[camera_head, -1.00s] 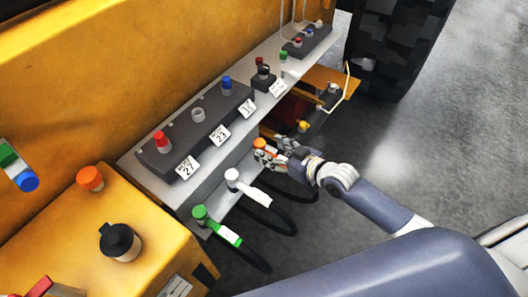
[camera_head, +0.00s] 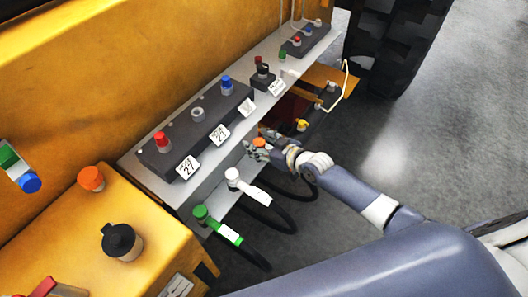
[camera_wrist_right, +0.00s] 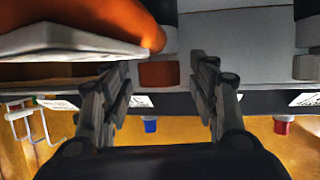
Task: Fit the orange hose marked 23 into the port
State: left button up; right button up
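The orange hose end (camera_head: 259,143) stands at the right of the row of hose ends on the lower grey ledge. My right gripper (camera_head: 256,150) is at this hose end, its fingers hiding much of it. In the right wrist view the two fingers of my right gripper (camera_wrist_right: 163,80) are apart, and a small orange piece (camera_wrist_right: 157,74) shows between them. Contact cannot be told. The port (camera_head: 197,114) is a pale ring on the dark block above, behind a tag marked 23 (camera_head: 219,134). My left gripper is not in view.
White (camera_head: 232,174) and green (camera_head: 200,212) hose ends stand left of my right gripper. Red (camera_head: 161,141) and blue (camera_head: 227,82) caps flank the port. A large orange shape (camera_wrist_right: 90,20) is close in the wrist view.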

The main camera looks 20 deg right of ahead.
grip_shut()
jog(key=shift+r, duration=0.1)
